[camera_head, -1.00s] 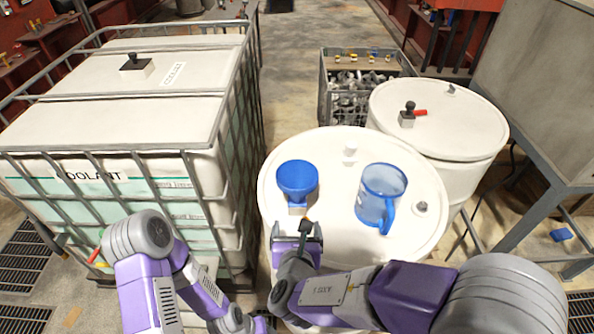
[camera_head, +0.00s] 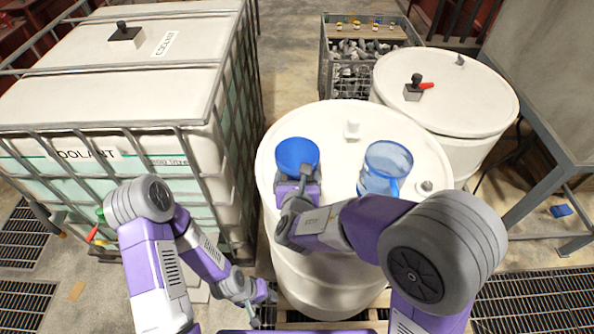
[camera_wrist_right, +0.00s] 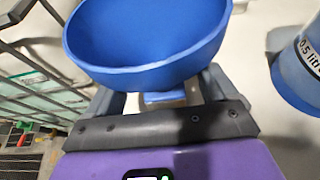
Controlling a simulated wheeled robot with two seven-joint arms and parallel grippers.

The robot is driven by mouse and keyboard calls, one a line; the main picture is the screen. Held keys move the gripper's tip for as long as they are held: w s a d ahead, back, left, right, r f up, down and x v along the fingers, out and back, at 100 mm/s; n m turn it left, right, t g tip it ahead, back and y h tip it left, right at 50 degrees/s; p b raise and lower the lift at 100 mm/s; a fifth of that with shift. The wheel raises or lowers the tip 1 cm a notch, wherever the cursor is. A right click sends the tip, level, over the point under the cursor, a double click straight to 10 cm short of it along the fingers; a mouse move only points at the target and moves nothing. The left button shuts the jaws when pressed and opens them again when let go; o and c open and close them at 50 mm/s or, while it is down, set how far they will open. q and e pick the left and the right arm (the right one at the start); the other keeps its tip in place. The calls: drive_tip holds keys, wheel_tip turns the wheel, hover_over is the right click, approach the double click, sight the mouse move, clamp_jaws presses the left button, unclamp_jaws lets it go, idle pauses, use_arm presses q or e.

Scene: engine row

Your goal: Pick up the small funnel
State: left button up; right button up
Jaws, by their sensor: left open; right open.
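The small funnel (camera_head: 297,155) is blue with a wide round bowl and sits upright at the left side of the white drum lid (camera_head: 340,122). My right gripper (camera_head: 297,182) is at the near side of the funnel, below its bowl. In the right wrist view the bowl (camera_wrist_right: 148,45) fills the upper part. The open fingers (camera_wrist_right: 160,97) are on either side of a blue part below the bowl; contact cannot be told. The bowl hides part of the fingertips. My left gripper (camera_head: 262,302) is open and empty, low beside the drum.
A clear blue measuring jug (camera_head: 386,167) stands on the lid to the right of the funnel. A caged coolant tank (camera_head: 120,95) stands at left. Another white drum (camera_head: 450,95) is behind right.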

drive_tip(key=c, duration=1.3)
drive_tip(key=shift+r, duration=0.1)
